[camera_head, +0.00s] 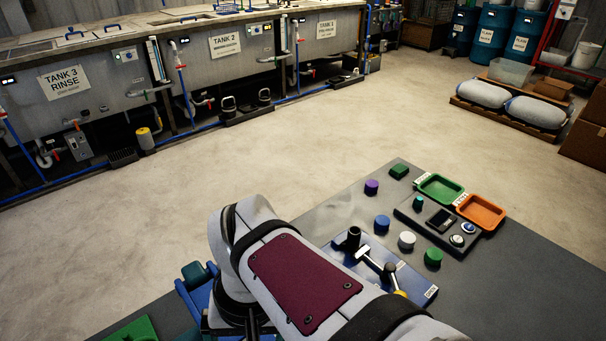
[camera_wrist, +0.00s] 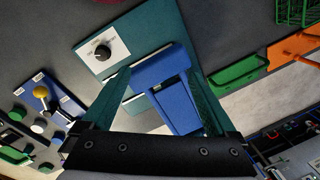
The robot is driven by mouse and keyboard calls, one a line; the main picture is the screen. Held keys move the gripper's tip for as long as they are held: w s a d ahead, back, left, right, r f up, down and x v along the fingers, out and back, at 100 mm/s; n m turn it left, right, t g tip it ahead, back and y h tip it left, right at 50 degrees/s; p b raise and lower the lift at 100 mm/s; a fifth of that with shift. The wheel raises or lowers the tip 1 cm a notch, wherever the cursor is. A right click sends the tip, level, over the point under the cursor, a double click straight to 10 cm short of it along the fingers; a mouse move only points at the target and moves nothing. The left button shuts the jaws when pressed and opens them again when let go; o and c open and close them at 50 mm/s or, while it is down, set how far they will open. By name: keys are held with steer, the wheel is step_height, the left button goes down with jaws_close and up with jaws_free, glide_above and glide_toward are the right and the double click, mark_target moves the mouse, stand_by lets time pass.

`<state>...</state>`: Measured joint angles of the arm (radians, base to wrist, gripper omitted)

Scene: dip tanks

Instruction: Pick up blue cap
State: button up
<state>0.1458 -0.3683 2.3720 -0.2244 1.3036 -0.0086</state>
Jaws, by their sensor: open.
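The blue cap (camera_head: 382,223) is a small round cap standing on the grey table in the head view, between the purple cap (camera_head: 371,187) and the white cap (camera_head: 407,240). My arm hides part of the table in the head view.
A green cap (camera_head: 433,257) stands near the white cap. A blue panel (camera_head: 415,283) with a lever lies close to the caps. A dark control box (camera_head: 427,229), a green tray (camera_head: 440,188) and an orange tray (camera_head: 481,212) are to the right. The table's right part is clear.

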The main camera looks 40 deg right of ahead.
steer(key=w+d+m+t, duration=0.1)
steer(key=w+d+m, duration=0.1)
steer(key=w+d, duration=0.7)
steer(key=m+h, duration=0.3)
steer(key=h, duration=0.2)
glide_above(383, 220)
steer(key=s+a, duration=0.3)
steer(key=a, duration=0.3)
step_height(383, 220, down, 9)
steer(key=shift+t, duration=0.4)
steer(key=x, duration=1.5)
steer(key=shift+s+d+f, duration=0.15)
steer(key=shift+s+d, duration=0.05)
steer(key=shift+d, duration=0.15)
steer(key=c, duration=1.4)
